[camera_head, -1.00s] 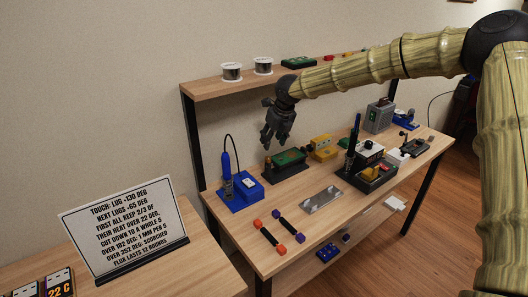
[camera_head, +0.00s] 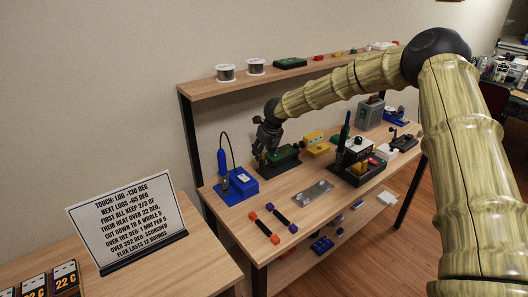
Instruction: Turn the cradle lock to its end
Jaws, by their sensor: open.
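A dark cradle (camera_head: 284,167) holding a green circuit board (camera_head: 287,155) stands on the workbench, right of the blue soldering station. My gripper (camera_head: 262,157) is open and points down at the cradle's left end, in front of part of it. I cannot tell whether its fingers touch the cradle. The cradle's lock is too small, or hidden by my gripper, to make out.
The blue soldering station (camera_head: 241,184) with its upright iron stands close left. A yellow device (camera_head: 315,141) is behind right. A grey metal plate (camera_head: 313,192) lies in front. A black unit (camera_head: 360,162) stands to the right. A shelf (camera_head: 230,89) runs above.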

